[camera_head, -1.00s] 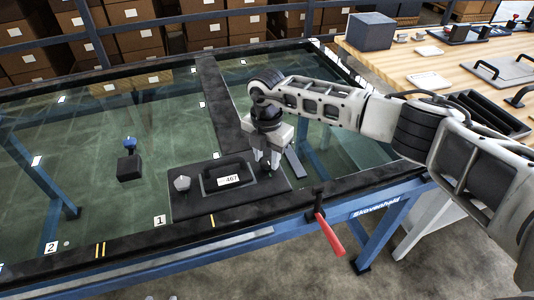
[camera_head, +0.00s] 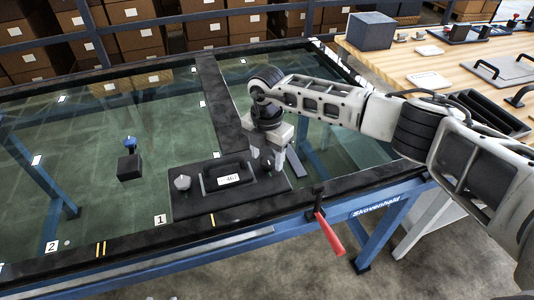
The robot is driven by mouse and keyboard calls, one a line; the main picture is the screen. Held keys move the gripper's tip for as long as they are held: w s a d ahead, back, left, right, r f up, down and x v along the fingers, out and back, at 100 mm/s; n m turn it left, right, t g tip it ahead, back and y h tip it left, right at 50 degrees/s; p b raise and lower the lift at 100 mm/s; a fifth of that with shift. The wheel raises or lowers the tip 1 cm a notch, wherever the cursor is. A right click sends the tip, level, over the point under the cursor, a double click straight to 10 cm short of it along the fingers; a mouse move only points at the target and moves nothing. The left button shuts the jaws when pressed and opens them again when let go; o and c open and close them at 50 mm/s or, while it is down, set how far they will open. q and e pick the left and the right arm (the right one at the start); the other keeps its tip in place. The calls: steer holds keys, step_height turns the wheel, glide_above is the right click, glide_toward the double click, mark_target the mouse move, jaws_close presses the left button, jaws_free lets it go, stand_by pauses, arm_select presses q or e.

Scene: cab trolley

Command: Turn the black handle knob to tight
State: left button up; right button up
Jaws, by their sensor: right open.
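A dark plate (camera_head: 243,203) lies at the front of the glass-topped trolley. On it are a grey faceted knob (camera_head: 182,183), a black handle with a label (camera_head: 228,179) and a small black knob (camera_head: 267,164) at the right. My right gripper (camera_head: 268,165) points down at the black knob, with its fingers apart on either side of it. I cannot tell whether the fingers touch the knob. My left gripper is not in view.
A red lever (camera_head: 330,234) hangs at the trolley's front rail. A black block with a blue top (camera_head: 129,164) stands on the glass at the left. A wooden bench (camera_head: 440,62) with tools stands at the right, and boxes fill shelves behind.

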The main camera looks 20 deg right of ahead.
mark_target(267, 160)
arm_select(q)
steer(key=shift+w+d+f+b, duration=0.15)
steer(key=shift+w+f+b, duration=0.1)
steer(key=shift+b, duration=0.65)
arm_select(e)
step_height(267, 160, up, 16)
steer(key=shift+f, duration=0.1)
